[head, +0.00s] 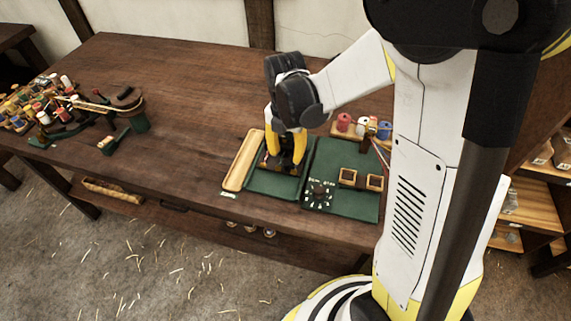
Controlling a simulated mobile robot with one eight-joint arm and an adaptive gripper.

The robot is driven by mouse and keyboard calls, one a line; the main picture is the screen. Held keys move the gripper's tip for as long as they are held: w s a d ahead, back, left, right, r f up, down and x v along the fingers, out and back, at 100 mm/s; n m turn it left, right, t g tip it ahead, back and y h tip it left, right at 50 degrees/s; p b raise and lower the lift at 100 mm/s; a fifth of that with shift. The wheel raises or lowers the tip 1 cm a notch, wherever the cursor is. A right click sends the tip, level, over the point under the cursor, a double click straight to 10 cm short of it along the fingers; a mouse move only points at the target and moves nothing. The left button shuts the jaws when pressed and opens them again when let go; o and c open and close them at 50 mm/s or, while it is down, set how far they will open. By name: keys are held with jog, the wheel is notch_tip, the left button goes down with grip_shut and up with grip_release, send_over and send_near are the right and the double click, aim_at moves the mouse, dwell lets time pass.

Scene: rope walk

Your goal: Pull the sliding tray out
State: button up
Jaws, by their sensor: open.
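I cannot tell for sure which part is the sliding tray. A long, shallow light-wood tray (240,166) lies on the workbench along the left edge of a green mat (258,184). A dark handle-like piece (173,207) shows under the bench's front edge. My gripper (282,163) points down over the green mat, right of the wood tray, with its yellow fingers apart. Something dark and brownish is between or under the fingertips; the fingers partly hide it, and I cannot tell whether they touch it.
Coloured spools (364,126) stand behind. The bench's (190,110) middle is clear. Several round things (250,229) sit below its front edge.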

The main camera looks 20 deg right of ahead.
aim_at(287, 163)
notch_tip(287, 163, down, 4)
jog(key=shift+f+b, duration=0.25)
jog(key=shift+b, duration=0.5)
grip_shut()
jog(key=s+a, duration=0.1)
jog(key=s, duration=0.1)
jog(key=s+a, duration=0.2)
jog(key=s, duration=0.1)
jog(key=s+a, duration=0.2)
jog(key=shift+s+a, duration=0.25)
jog(key=shift+s, duration=0.05)
grip_release()
